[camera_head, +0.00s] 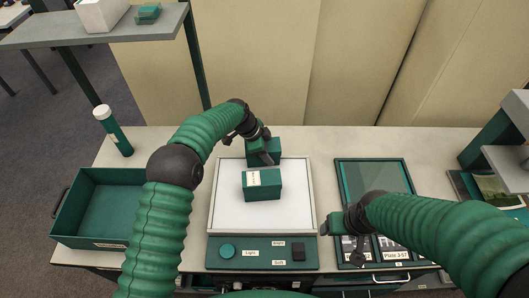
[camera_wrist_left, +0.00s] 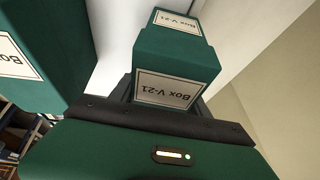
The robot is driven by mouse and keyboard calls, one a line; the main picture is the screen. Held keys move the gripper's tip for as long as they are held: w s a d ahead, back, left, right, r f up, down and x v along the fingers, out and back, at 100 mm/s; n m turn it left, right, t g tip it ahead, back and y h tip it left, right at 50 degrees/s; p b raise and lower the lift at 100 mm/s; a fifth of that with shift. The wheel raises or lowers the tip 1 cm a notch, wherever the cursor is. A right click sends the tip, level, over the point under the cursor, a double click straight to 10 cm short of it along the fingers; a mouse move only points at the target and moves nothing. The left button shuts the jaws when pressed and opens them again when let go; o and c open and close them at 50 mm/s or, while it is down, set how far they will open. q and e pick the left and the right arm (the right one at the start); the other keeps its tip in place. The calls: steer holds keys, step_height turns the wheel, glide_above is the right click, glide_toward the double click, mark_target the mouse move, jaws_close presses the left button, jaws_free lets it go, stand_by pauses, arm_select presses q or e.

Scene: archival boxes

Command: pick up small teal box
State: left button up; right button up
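A small teal box (camera_head: 274,146) stands at the far edge of the white light panel, partly hidden by my left gripper (camera_head: 264,158). In the left wrist view, the small teal box (camera_wrist_left: 178,62) has white "Box V-21" labels. It sits directly before the left gripper, with dark finger parts (camera_wrist_left: 165,103) close on both sides. I cannot tell whether they press on it. A larger teal box (camera_head: 262,185) with a pale label lies on the panel nearer me; it also shows at the left of the wrist view (camera_wrist_left: 40,50). My right gripper (camera_head: 331,224) is by the panel's right edge; its fingers are unclear.
The white light panel (camera_head: 226,205) has a control strip with a green knob (camera_head: 227,250). An open teal tray (camera_head: 80,208) and a green tube (camera_head: 114,132) are at left. A teal-framed plate holder (camera_head: 376,178) lies at right. Shelves stand at both sides.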

arm_select(q)
steer(key=shift+a, duration=0.3)
steer(key=c, duration=0.5)
jaws_close()
steer(key=shift+d, duration=0.1)
